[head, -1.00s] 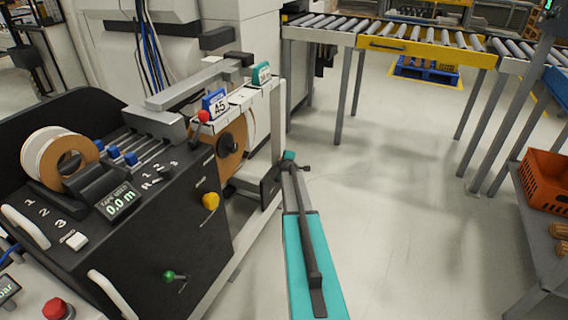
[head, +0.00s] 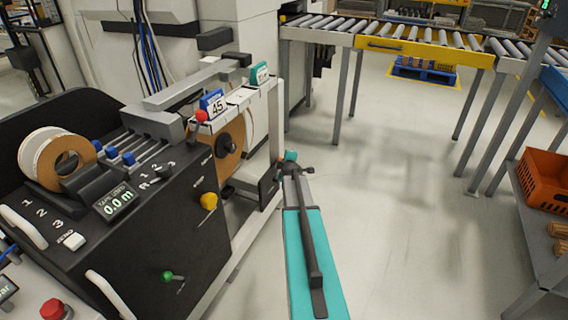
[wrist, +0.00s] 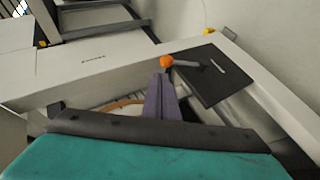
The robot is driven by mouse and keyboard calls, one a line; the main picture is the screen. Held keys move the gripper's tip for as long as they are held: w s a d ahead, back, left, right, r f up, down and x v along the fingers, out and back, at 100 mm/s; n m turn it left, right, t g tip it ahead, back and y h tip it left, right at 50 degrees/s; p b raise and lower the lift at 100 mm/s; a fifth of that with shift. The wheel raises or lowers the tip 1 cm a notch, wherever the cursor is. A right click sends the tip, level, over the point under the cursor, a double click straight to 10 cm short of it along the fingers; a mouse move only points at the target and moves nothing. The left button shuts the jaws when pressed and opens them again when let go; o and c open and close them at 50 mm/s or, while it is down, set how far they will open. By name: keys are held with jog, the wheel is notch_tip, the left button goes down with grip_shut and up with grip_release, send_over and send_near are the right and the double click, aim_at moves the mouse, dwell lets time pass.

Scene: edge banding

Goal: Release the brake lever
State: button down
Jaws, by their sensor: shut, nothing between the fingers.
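In the wrist view a short grey lever with an orange ball knob (wrist: 166,61) sticks out beside a dark plate (wrist: 213,75); I take it to be the brake lever, though no label is readable. My gripper (wrist: 161,80) is shut and empty, its fingertips just below the knob in the picture. Whether they touch it I cannot tell.
The black control panel (head: 180,240) has a yellow knob (head: 209,201) and a green toggle (head: 168,276). A tape roll (head: 231,145) hangs above the plate. A roller conveyor (head: 400,45) stands behind, an orange crate (head: 545,180) at right. The floor between is clear.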

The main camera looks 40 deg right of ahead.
jog(key=shift+v, duration=1.15)
jog(key=shift+d+r, duration=0.1)
jog(key=s+a+f+m+g+y+p, duration=0.15)
jog(key=a+f, duration=0.35)
jog(key=a, duration=0.5)
jog(key=s+a+f+g+y+p, duration=0.1)
jog(key=a+f+y+p, duration=0.2)
jog(key=a+f, duration=0.5)
jog(key=s+a+f+m+g+y+p, duration=0.1)
jog(key=s+a+f+g+p, duration=0.1)
jog(key=s+a, duration=0.5)
jog(key=s+a+f+m+g+y+p, duration=0.1)
jog(key=s+a+f+g, duration=0.1)
jog(key=a, duration=1)
jog(key=s+a+m+g+p, duration=0.1)
jog(key=s+a+g+p, duration=0.1)
jog(key=s+a, duration=0.4)
jog(key=s+a+m+g+p, duration=0.1)
jog(key=s+a+g, duration=0.3)
jog(key=s, duration=1.1)
jog(key=s+a+m+g+p, duration=0.2)
jog(key=s+a+g+p, duration=0.1)
jog(key=s+a, duration=0.4)
jog(key=s+p, duration=0.1)
jog(key=s, duration=0.2)
jog(key=shift+s+a, duration=0.25)
jog(key=shift+a, duration=0.05)
